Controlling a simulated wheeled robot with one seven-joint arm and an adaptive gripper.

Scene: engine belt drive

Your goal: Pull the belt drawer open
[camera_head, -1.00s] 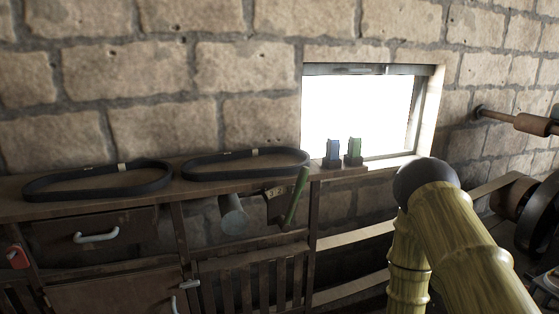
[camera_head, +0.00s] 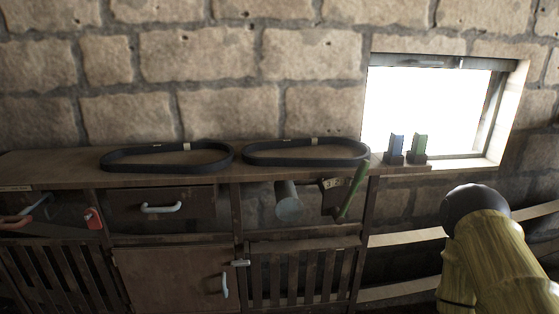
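A dark brown drawer (camera_head: 182,208) with a pale curved handle (camera_head: 161,208) is set in the wooden workbench under the left belt. It looks shut. Two black belts lie flat on the bench top, a left belt (camera_head: 124,167) and a right belt (camera_head: 330,162). A yellow-green arm with a dark round joint, my own, shows at the lower right, well to the right of the drawer. My gripper is not in this view.
A cupboard door (camera_head: 171,280) with a pale handle is below the drawer. A red tag (camera_head: 93,218) hangs left of the drawer. A grey cup (camera_head: 289,206) and a green-handled tool (camera_head: 352,192) hang to its right.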

